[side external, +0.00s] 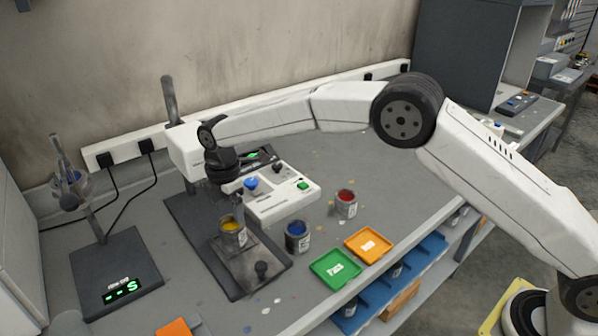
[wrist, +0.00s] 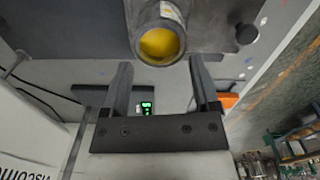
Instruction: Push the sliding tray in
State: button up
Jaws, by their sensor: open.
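The sliding tray (side external: 240,272) is a dark grey plate with a black knob (side external: 262,268) at its front end. It extends forward from the dark base plate (side external: 187,222) of a white-headed instrument. An open can of yellow paint (side external: 232,231) stands on the tray. The tray (wrist: 210,28), knob (wrist: 247,34) and can (wrist: 160,42) also show in the wrist view. My gripper (wrist: 162,66) is open and empty, its two fingers pointing towards the can, with the can's rim near the gap between the fingertips. Contact cannot be told. In the side view the fingers are hard to make out.
A blue paint can (side external: 297,237) stands just right of the tray, and a red one (side external: 346,204) farther back. Green (side external: 335,268) and orange (side external: 368,245) trays lie near the front edge. A white control box (side external: 275,195) is behind; a scale (side external: 118,272) stands left.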

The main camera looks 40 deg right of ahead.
aim_at(261, 265)
jog(key=s+n, duration=0.2)
jog(key=s, duration=0.1)
jog(key=s+n, duration=0.2)
jog(key=s, duration=0.2)
jog(key=s+r+n, duration=0.1)
jog(key=s+n, duration=0.1)
jog(key=s, duration=0.1)
jog(key=shift+s+a+n, duration=0.15)
jog(key=shift+s+n, duration=0.05)
jog(key=shift+n, duration=0.1)
jog(key=shift+s+n, duration=0.3)
jog(key=shift+s, duration=0.3)
jog(key=shift+f, duration=0.15)
jog(key=shift+f, duration=3.85)
grip_shut()
